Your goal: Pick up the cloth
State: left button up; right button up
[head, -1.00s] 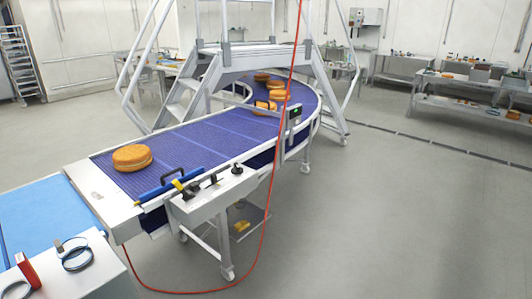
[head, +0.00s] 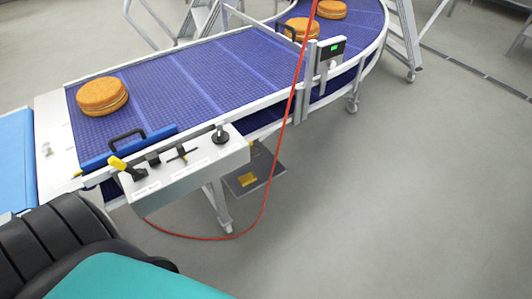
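I cannot make out a cloth in the head view. A black ribbed arm part and a smooth teal surface fill the bottom left and hide what is behind them. No gripper fingers show, so neither of my grippers can be seen.
A blue conveyor (head: 190,75) curves away to the upper right, carrying round filled cakes, the nearest (head: 102,96) at the left. A control box (head: 186,166) hangs on its near side. A red cable (head: 269,170) runs to the floor. The grey floor (head: 400,200) at right is clear.

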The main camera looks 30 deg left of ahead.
aim_at(245, 180)
jog(key=i+l+u, duration=0.1)
jog(key=i+u, duration=0.25)
jog(key=i, duration=0.15)
jog(key=i+l+u, duration=0.35)
jog(key=i, duration=0.15)
jog(key=i+j, duration=0.05)
jog(key=j, duration=0.05)
